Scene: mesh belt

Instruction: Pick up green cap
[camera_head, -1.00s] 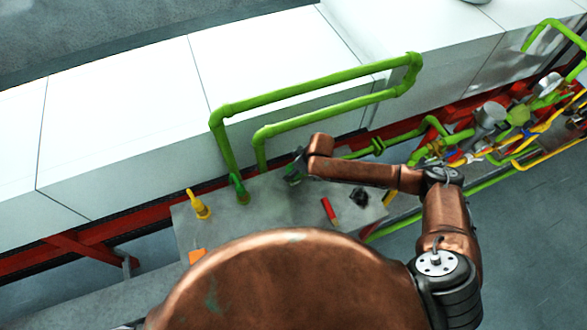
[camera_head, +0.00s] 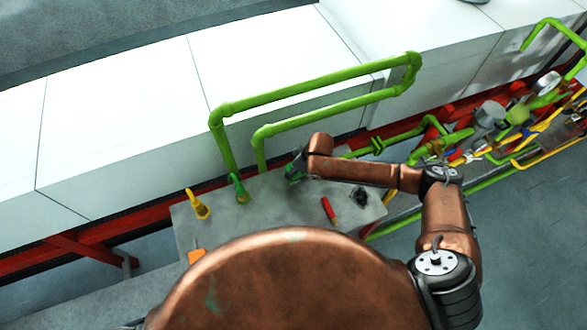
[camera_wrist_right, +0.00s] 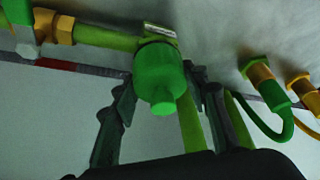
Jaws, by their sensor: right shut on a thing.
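The green cap (camera_wrist_right: 158,72) is in the middle of the right wrist view. It is a wide cylinder with a narrower stub facing the camera. My right gripper (camera_wrist_right: 160,84) is shut on it, one dark finger on each side. In the head view my right gripper (camera_head: 294,170) is at the back of the grey table (camera_head: 270,215), with a bit of green at its fingers. The cap itself is mostly hidden there by the gripper and wrist. My left gripper is not in view.
A green hooked fitting (camera_head: 239,188) and a yellow one (camera_head: 198,205) stand left of the gripper. A red piece (camera_head: 328,209) and a dark part (camera_head: 359,197) lie to its right. Green pipes (camera_head: 320,84) rise behind the table.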

